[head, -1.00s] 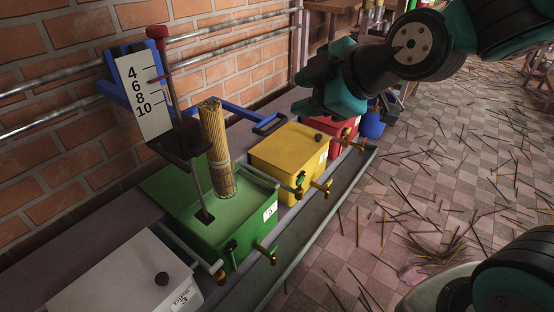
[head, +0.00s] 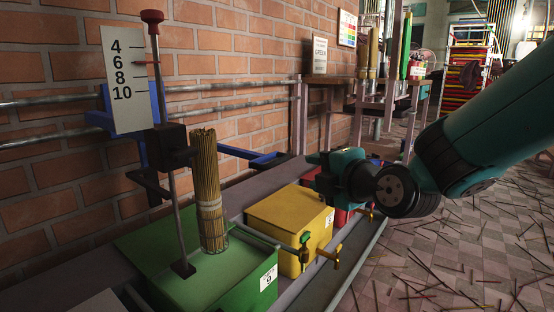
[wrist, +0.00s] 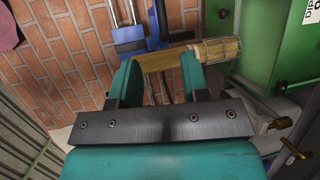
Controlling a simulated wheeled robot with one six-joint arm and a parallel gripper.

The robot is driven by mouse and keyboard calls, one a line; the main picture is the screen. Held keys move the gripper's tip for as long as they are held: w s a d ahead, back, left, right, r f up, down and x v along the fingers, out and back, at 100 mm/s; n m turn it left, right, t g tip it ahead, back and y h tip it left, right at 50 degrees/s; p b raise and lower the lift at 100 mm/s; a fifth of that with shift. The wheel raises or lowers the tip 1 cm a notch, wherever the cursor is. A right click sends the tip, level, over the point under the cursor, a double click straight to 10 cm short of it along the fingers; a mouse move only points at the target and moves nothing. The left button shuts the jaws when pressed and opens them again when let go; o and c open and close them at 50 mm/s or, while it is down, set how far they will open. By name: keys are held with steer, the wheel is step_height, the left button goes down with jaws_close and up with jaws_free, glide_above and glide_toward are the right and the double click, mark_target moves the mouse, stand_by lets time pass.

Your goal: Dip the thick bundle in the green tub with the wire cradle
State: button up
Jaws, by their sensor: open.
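The thick bundle (head: 206,175) of tan sticks stands upright in the wire cradle (head: 214,227) at the green tub (head: 240,284). How far its lower end reaches into the tub is hidden. My gripper (head: 324,172) is open and empty, to the right of the bundle and apart from it in the head view. In the wrist view the bundle (wrist: 160,62) lies across the picture just beyond my open fingertips (wrist: 160,74). The cradle (wrist: 215,49) is to its right, beside the green tub (wrist: 277,45).
A depth scale (head: 124,80) and a red-topped rod (head: 165,120) stand left of the bundle. A blue bracket (head: 250,155) runs behind it. A yellow tub (head: 290,214) and a red tub (head: 343,217) with brass taps stand to the right. Sticks litter the floor.

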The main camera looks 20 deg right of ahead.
mark_target(279, 163)
steer(key=p+x, duration=0.4)
steer(key=x, duration=0.3)
steer(key=p+x, duration=0.5)
steer(key=x, duration=0.2)
steer(key=shift+w+f, duration=0.25)
steer(key=shift+w, duration=0.1)
steer(key=shift+w+a+f, duration=0.1)
steer(key=shift+w, duration=0.6)
steer(key=shift+c, duration=0.3)
jaws_close()
